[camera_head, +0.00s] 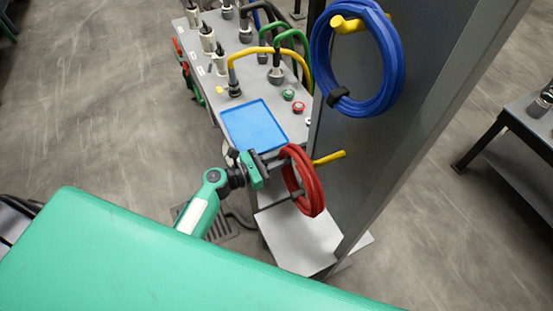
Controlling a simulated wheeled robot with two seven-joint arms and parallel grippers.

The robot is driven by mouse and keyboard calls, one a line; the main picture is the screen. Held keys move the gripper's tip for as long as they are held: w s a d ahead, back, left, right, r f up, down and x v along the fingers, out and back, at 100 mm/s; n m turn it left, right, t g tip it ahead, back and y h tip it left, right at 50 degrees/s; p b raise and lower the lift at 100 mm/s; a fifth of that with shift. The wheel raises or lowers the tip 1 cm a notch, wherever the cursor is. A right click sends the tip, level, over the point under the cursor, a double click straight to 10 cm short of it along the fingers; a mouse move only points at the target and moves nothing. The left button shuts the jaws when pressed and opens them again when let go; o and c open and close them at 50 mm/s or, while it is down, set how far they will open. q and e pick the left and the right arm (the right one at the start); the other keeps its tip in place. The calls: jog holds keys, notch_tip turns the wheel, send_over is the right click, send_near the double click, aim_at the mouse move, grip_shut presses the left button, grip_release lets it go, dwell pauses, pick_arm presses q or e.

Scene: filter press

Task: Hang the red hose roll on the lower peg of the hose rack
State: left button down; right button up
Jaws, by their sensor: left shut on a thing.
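The red hose roll (316,189) is held upright, seen nearly edge-on, in front of the grey hose rack (425,100). My left gripper (281,162) is shut on the roll at its upper left side. The yellow lower peg (330,158) shows just right of the roll's upper part. The roll hides the peg's left end, and I cannot tell whether the peg passes into the ring. A blue hose roll (392,68) hangs on the yellow upper peg (347,24). My right gripper is not in view.
A grey bench with a blue tray (255,125), several hoses, fittings and red and green buttons stands behind and left of the rack. The rack's pale base plate (300,240) lies below the roll. A dark-legged table (510,125) stands at the right.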

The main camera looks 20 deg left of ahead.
pick_arm(q)
jog(key=f+b+x, duration=0.1)
jog(key=b+x, duration=0.1)
jog(key=x, duration=0.6)
jog(key=shift+f, duration=0.25)
dwell(0.6)
jog(key=shift+w, duration=0.1)
dwell(0.5)
jog(key=c, duration=1.3)
grip_release()
jog(key=shift+f, duration=0.1)
